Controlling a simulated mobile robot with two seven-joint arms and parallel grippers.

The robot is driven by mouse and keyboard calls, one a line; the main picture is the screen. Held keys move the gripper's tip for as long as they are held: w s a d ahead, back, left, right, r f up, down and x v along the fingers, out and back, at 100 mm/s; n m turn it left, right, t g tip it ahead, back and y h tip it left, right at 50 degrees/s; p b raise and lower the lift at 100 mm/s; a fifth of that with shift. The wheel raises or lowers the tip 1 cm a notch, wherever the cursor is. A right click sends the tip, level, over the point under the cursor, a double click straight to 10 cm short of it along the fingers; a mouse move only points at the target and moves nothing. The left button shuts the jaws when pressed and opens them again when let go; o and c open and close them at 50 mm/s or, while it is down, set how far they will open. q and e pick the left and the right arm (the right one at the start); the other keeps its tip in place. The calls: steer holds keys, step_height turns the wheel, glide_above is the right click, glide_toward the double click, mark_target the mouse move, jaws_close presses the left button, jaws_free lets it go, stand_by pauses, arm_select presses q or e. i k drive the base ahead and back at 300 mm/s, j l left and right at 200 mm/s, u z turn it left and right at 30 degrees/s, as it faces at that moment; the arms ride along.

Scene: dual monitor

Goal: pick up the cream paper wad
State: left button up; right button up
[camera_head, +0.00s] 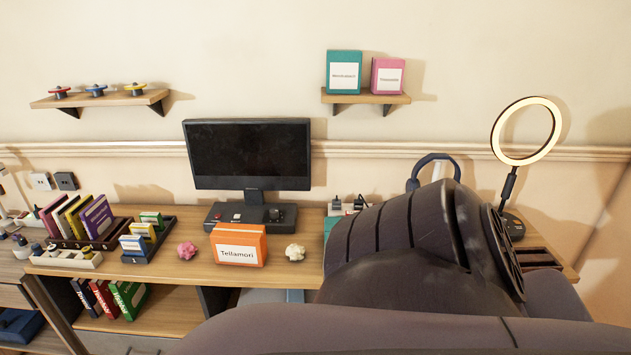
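The cream paper wad (295,252) lies on the wooden desk (190,270), just right of an orange box labelled Tellamori (238,246). It is a small crumpled ball and is fully visible. A pink paper wad (187,250) lies on the desk left of the orange box. My own dark arm fills the lower right of the view and covers the desk to the right of the cream wad. Neither gripper shows, and nothing is seen touching the wad.
A monitor (250,155) stands behind the orange box. Small card holders (148,240) and a book rack (85,222) stand at the left. A ring light (527,130) stands at the right. Bare desk lies in front of the pink wad.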

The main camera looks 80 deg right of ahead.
mark_target(296, 252)
steer(key=k+l+z, duration=0.15)
steer(key=z, duration=2.05)
steer(key=j+z, duration=0.5)
steer(key=z, duration=0.2)
steer(key=j+z, duration=0.3)
steer(key=j, duration=0.55)
steer(key=k+j, duration=0.1)
steer(key=j, duration=0.35)
steer(key=k+j+z, duration=0.15)
steer(key=j, duration=0.25)
steer(key=i+j, duration=0.1)
steer(key=j, duration=0.85)
steer(key=i+j, duration=0.2)
